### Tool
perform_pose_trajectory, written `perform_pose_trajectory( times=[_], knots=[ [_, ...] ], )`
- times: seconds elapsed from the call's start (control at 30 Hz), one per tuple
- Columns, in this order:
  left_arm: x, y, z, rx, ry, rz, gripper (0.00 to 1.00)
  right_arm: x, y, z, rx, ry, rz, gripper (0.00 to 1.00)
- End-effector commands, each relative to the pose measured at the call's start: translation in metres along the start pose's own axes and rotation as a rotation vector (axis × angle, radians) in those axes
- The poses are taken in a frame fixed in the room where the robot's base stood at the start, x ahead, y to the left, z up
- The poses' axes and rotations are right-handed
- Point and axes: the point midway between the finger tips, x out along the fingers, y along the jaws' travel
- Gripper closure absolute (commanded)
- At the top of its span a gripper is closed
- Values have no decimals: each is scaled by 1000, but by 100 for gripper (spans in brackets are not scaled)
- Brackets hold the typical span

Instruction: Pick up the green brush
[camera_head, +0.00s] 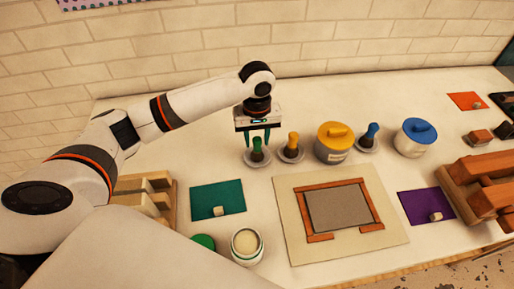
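The green brush (257,144) stands upright, handle up, on a small grey dish (257,161) toward the back of the table. My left gripper (258,138) points down right above it. I see a gap between the fingers and cannot make out contact. The brush's lower end is hard to see against the dark base. My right gripper is not in view.
An orange brush (293,143) stands close right of the green one, then a yellow-lidded pot (334,143), a blue brush (371,134) and a blue-lidded pot (415,138). A framed board (281,226) lies in front. A brick wall (200,45) rises behind the table.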

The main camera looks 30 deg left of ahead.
Motion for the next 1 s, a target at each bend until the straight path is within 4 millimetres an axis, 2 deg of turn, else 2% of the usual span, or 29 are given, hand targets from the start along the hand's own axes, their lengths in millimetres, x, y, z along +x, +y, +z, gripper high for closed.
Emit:
perform_pose_trajectory(
  times=[0.13, 0.4, 0.67, 0.7, 0.87, 1.0],
  knots=[
    [11, 1, -1, 0, 0, 3, 62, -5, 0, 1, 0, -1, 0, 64],
    [49, 1, -3, 0, 0, 2, 62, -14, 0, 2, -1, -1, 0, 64],
    [54, 0, -3, 1, -2, -1, 62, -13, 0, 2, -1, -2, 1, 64],
    [54, 0, -3, 1, -2, -1, 63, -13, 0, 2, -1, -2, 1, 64],
    [54, 0, -3, 1, -2, -1, 90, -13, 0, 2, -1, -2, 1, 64],
    [54, 0, -2, 1, -2, -1, 90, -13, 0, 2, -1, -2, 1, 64]
  ],
)
